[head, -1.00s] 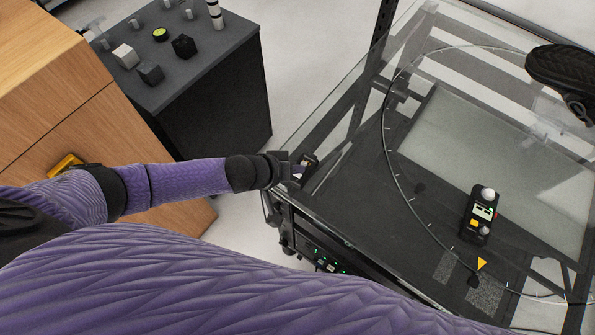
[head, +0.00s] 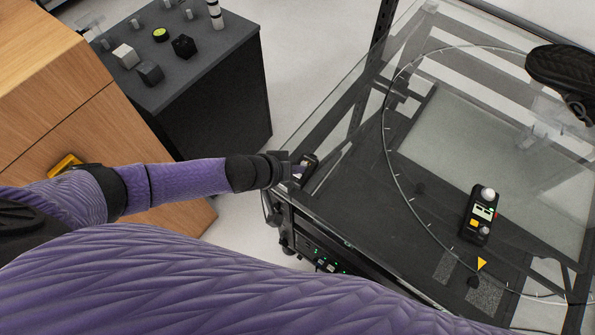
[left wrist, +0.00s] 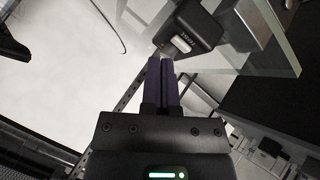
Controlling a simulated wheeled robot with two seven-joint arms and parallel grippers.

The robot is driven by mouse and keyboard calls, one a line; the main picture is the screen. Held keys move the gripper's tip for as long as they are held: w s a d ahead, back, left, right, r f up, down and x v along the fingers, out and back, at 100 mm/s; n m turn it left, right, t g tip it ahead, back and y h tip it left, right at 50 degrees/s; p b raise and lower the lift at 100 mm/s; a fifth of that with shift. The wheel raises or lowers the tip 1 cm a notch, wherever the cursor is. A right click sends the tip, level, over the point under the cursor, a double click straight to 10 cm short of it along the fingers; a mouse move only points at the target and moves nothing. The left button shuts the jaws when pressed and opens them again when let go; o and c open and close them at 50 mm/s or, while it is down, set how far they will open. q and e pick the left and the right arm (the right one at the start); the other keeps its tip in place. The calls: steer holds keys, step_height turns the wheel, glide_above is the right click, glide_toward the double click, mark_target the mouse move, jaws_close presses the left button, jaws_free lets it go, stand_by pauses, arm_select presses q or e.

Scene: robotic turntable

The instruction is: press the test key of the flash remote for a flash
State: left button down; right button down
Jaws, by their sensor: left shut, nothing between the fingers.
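The flash remote (head: 310,160) is a small dark box at the left corner of the glass table. In the left wrist view the remote (left wrist: 190,32) shows a pale key and light lettering on its near face. My left gripper (head: 297,172) is shut and empty, right beside the remote. In the left wrist view its dark fingertips (left wrist: 161,62) point at the remote's lower edge, just below the pale key. I cannot tell whether they touch it. My right gripper is not in view.
A light meter (head: 481,214) with a white dome lies on the glass table, by a yellow arrow marker (head: 482,263). A black shoe-like object (head: 561,68) is at the top right. A dark cabinet (head: 215,95) with small blocks stands at the upper left, beside a wooden cabinet (head: 110,130).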

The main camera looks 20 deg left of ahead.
arm_select(q)
steer(key=shift+f+b, duration=0.3)
steer(key=shift+f, duration=0.15)
steer(key=shift+f+b, duration=0.3)
steer(key=shift+f, duration=0.05)
stand_by(0.5)
stand_by(0.4)
steer(key=shift+r+p, duration=0.8)
steer(key=shift+p, duration=0.05)
step_height(320, 180, up, 5)
steer(key=p, duration=0.5)
steer(key=shift+r, duration=0.1)
